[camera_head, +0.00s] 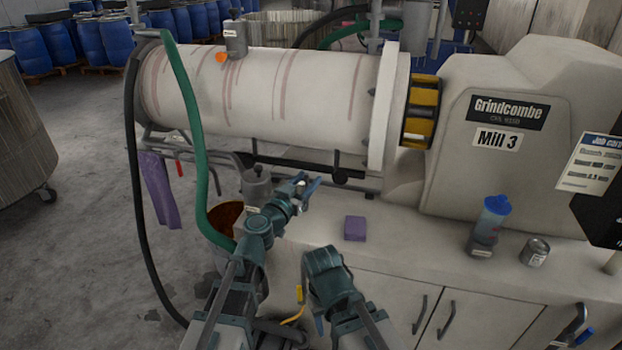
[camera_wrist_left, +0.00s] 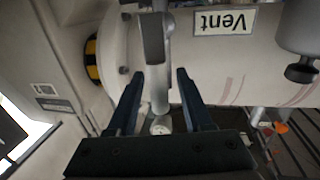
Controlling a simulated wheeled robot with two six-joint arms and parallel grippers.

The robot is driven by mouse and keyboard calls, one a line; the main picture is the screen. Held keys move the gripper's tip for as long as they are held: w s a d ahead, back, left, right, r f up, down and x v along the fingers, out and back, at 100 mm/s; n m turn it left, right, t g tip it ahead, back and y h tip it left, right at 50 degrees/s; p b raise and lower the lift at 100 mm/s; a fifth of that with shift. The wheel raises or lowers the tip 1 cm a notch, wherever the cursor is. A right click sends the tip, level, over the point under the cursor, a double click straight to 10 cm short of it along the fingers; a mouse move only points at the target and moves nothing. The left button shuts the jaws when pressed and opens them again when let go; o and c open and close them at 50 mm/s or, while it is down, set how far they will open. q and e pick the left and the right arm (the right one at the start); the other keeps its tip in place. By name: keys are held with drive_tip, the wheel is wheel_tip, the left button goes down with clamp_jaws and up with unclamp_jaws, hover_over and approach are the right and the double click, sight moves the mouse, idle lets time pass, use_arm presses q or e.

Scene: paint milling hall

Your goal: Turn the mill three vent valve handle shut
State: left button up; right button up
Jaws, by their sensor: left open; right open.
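The vent valve handle (camera_wrist_left: 153,40) is a grey lever in the left wrist view, running up the picture roughly in line with a pale pipe (camera_wrist_left: 160,85) behind it. An upside-down Vent label (camera_wrist_left: 225,21) is beside it. My left gripper (camera_wrist_left: 161,85) is open, its dark fingers on either side of the pale pipe and the lever's near end; contact cannot be told. In the head view my left gripper (camera_head: 305,187) is below the mill barrel, and the valve is mostly hidden there. My right gripper (camera_head: 320,325) is low, largely hidden by its own arm, and apart from the valve.
The mill barrel (camera_head: 260,95) is just above my left gripper. A lidded grey pot (camera_head: 256,183) and a green hose (camera_head: 193,130) are to its left.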

use_arm(q)
drive_tip(key=shift+w, duration=0.1)
clamp_jaws()
idle(1.4)
